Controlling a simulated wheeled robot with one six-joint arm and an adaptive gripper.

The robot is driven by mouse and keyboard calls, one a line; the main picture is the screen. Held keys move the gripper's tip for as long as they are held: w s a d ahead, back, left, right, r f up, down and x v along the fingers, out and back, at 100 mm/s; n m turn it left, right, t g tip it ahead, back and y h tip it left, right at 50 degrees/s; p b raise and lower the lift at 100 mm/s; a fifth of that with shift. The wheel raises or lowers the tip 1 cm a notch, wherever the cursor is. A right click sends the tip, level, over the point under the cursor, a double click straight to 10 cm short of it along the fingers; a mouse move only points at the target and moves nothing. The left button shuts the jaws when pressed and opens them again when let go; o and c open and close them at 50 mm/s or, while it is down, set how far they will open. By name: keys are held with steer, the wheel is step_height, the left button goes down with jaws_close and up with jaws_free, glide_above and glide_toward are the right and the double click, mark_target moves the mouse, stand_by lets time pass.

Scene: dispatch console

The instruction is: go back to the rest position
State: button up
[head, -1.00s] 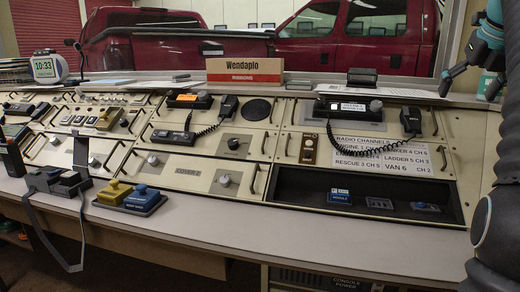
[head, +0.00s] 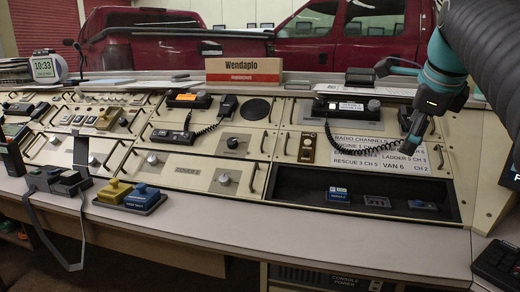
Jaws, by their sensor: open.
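My gripper (head: 397,106) is at the upper right of the head view, in front of the right end of the dispatch console (head: 485,165). Its teal and black fingers are spread apart, with nothing between them. One finger points left and the other points down. It covers part of the radio channels label (head: 362,160) and the area of the right-hand handset. My dark arm comes in from the upper right corner.
A radio with a coiled cord (head: 347,107) is left of my gripper. A Wendaplo box (head: 243,71) stands on the console's top ledge. Blue and yellow switch blocks (head: 130,197) sit on the front desk edge. A black keypad (head: 497,263) is at the lower right.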

steer(key=s+a+f+n, duration=0.4)
steer(key=s+f+n, duration=0.2)
steer(key=f+n, duration=0.2)
steer(key=s+a+f+n, duration=0.5)
steer(key=f+n, duration=0.3)
steer(key=f, duration=0.3)
steer(key=s+a+f+n+y, duration=0.1)
steer(key=s+a+f+n, duration=0.4)
steer(key=s+f+n, duration=0.3)
steer(key=shift+f+n+g, duration=0.3)
steer(key=shift+f+n, duration=0.1)
steer(key=shift+f, duration=0.45)
steer(key=shift+s, duration=0.1)
